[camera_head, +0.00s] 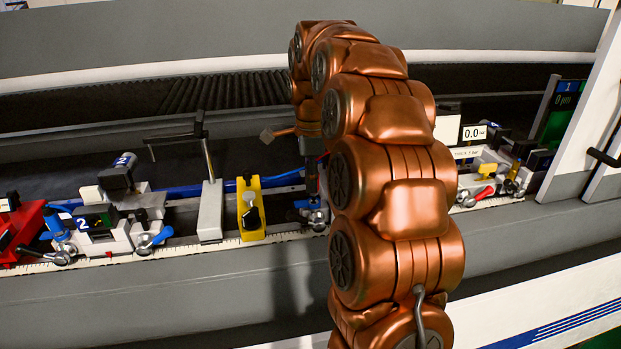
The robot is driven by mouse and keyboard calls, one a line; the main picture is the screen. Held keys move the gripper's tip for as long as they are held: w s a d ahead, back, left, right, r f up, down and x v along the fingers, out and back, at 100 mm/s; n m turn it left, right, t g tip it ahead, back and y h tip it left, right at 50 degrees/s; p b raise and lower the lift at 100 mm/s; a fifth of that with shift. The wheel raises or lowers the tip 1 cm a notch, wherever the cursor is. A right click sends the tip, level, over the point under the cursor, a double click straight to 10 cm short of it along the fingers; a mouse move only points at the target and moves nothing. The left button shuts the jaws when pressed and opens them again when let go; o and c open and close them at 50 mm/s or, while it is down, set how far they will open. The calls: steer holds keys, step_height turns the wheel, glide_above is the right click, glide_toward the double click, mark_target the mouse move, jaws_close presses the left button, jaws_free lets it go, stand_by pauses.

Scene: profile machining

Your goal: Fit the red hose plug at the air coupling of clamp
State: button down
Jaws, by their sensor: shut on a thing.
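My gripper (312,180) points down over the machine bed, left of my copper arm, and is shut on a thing. The arm hides much of it, and its fingertips are small and dark. A small bit of red (322,158) shows beside it, taken as the red hose plug; its outline is unclear. Just below the gripper is a low clamp unit (318,217) with a blue part and metal fittings, partly hidden by my arm. I cannot make out its air coupling or whether the plug touches it.
A yellow block (251,208) and a grey post (210,210) stand just left of the gripper. Farther left are a white clamp (103,240) marked 2 and a red unit (25,235). Another clamp (482,185) with red and yellow parts stands right of my arm.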

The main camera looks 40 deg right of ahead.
steer(key=shift+f+b, duration=0.55)
steer(key=shift+f, duration=0.5)
steer(key=c, duration=0.9)
jaws_free()
steer(key=shift+r, duration=0.1)
steer(key=shift+r, duration=3.75)
